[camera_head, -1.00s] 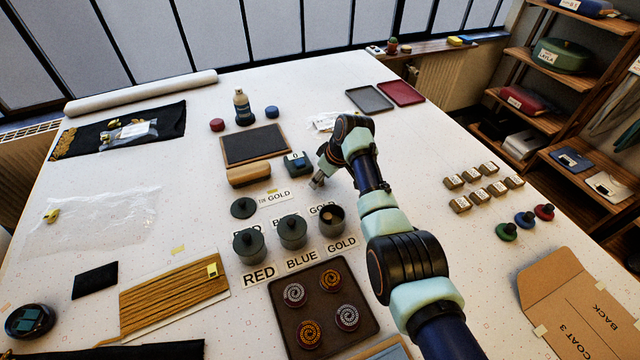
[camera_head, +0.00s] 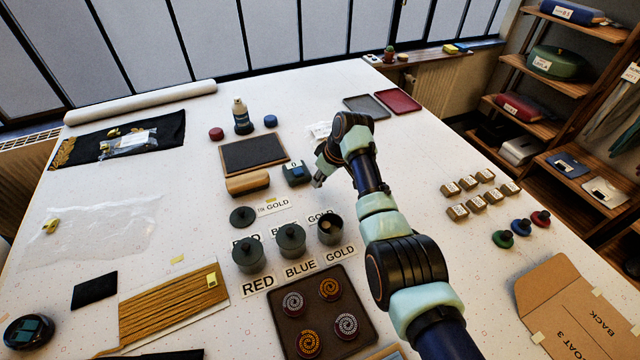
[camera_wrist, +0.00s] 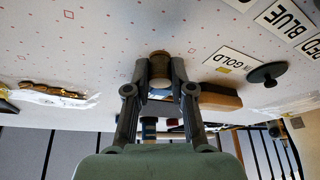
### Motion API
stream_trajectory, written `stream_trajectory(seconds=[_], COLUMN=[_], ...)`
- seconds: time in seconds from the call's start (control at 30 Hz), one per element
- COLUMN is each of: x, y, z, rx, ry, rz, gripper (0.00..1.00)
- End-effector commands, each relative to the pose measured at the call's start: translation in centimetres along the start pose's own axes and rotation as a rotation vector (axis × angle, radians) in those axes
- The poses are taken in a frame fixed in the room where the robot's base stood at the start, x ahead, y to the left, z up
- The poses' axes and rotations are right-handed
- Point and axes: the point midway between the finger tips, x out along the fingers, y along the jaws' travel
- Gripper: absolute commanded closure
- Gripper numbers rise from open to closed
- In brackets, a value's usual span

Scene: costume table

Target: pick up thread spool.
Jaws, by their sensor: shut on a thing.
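My gripper (camera_wrist: 160,82) is shut on a small brown spool-like thing (camera_wrist: 160,67), which I take to be the thread spool.
A brown tray (camera_head: 322,318) holds several patterned discs. Small tan blocks (camera_head: 468,183) and coloured knobbed pieces (camera_head: 522,228) lie right of my arm.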

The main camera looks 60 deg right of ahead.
Motion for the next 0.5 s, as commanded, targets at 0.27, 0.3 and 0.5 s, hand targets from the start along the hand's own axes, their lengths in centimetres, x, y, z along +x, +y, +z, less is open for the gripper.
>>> stream_trajectory(seconds=[0.27, 0.3, 0.5], x=[-9.2, -10.3, -14.2], y=[-0.2, -0.2, -0.4], z=[-3.9, -4.3, -5.9], rx=[-0.001, 0.0, 0.0], ry=[0.004, 0.003, 0.001], rz=[0.003, 0.002, 0.001], gripper=[0.94, 0.94, 0.94])
